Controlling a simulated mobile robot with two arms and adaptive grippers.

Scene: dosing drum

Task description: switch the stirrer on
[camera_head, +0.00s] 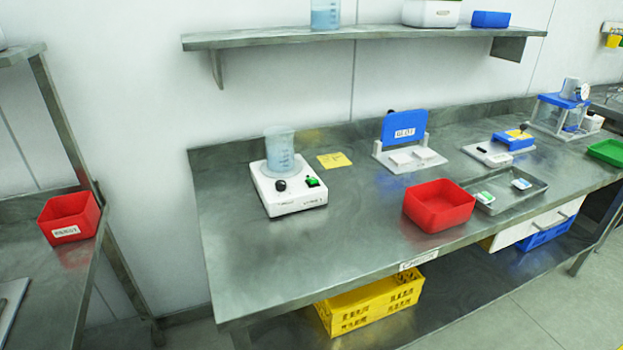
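The stirrer (293,202) is a white box near the left part of the steel bench. A beaker (281,150) with bluish contents stands upright on top of it. On its sloped front are a black knob (280,186) and a green rocker switch (312,182), to the right of the knob. I cannot tell from this view which way the switch is set. Neither of my grippers is in view.
The steel bench (250,265) is clear in front of the stirrer. A yellow note (334,160) lies behind right. A red bin (438,205), a blue-lidded device (404,127) and a tray (515,204) stand further right. A shelf (350,33) hangs above.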

